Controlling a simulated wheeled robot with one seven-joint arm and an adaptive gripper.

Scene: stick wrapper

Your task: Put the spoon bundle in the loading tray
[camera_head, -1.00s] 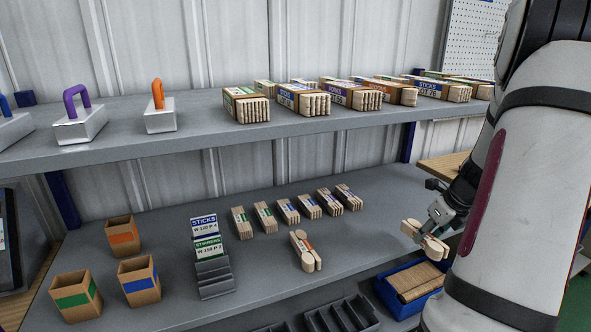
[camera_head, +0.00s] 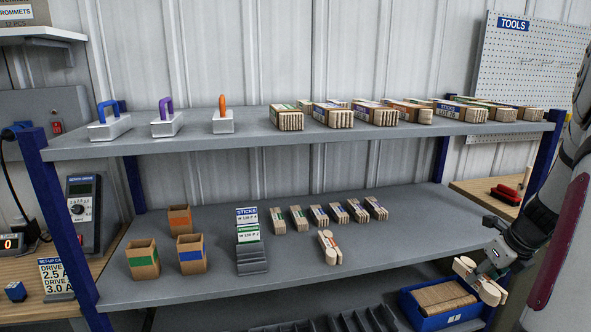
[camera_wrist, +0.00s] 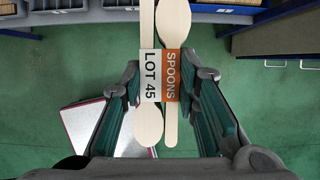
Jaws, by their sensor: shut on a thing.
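My gripper (camera_head: 487,272) is at the right in the head view, shut on a spoon bundle (camera_head: 465,267). In the wrist view my gripper (camera_wrist: 168,78) has a finger on each side of the bundle (camera_wrist: 172,35), pale wooden spoons with a band reading "SPOONS" and "LOT 45". The bundle is in the air, in front of the shelf's right end. Another bundle with an orange band (camera_head: 329,248) lies on the lower shelf. A black slotted tray (camera_head: 345,322) shows partly at the bottom edge; I cannot tell whether it is the loading tray.
The lower shelf (camera_head: 400,235) also bears several stick bundles, a grey stepped holder (camera_head: 252,262) with signs, and cardboard boxes (camera_head: 191,256). A blue bin (camera_head: 447,318) of wooden pieces stands below my gripper. The upper shelf (camera_head: 255,140) holds larger bundles. The lower shelf's right part is clear.

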